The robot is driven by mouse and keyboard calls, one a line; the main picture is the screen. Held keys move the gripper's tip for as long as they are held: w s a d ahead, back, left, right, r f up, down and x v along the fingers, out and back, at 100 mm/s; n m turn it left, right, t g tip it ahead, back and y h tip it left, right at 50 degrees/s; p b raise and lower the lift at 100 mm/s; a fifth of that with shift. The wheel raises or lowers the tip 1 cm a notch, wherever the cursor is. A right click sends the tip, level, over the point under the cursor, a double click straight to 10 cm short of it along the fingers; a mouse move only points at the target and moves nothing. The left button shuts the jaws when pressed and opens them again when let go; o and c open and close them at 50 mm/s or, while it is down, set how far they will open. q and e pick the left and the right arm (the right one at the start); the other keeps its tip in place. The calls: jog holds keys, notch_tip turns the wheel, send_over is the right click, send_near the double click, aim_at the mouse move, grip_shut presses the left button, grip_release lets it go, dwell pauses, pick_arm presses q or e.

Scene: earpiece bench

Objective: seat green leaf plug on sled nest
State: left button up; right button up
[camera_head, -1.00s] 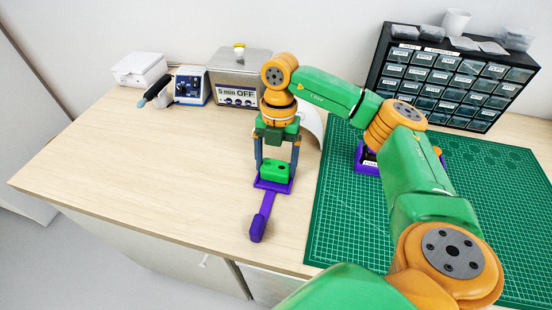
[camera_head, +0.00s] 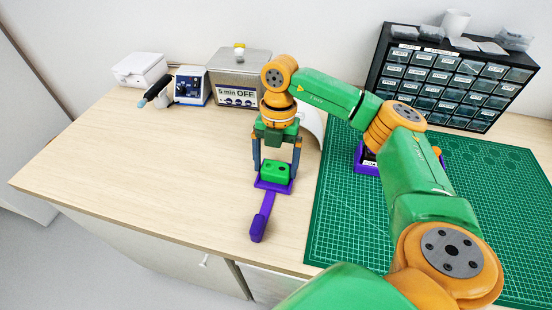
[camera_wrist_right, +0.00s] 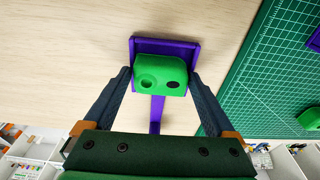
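The green leaf plug (camera_head: 275,172), a rounded block with two dark round spots on its face, sits on the purple sled (camera_head: 262,215). In the right wrist view the plug (camera_wrist_right: 160,76) lies within the raised rim of the sled's square nest (camera_wrist_right: 166,47), covering part of it. I cannot tell whether it is fully down. My right gripper (camera_head: 276,168) is over the nest, pointing down. Its two fingers stand either side of the plug, with narrow gaps between, so it is open. The sled's handle points toward the front of the bench. My left gripper is out of view.
A green cutting mat (camera_head: 340,225) covers the right of the bench. A purple holder (camera_head: 366,168) on it is partly hidden by my right arm. A drawer cabinet (camera_head: 450,80) and an ultrasonic cleaner (camera_head: 238,80) stand at the back. The wooden top (camera_head: 150,170) left of the sled is clear.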

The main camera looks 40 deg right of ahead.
aim_at(277, 164)
dwell(0.3)
jog(key=r, duration=0.7)
jog(key=shift+w+d, duration=0.25)
jog(key=shift+d, duration=0.1)
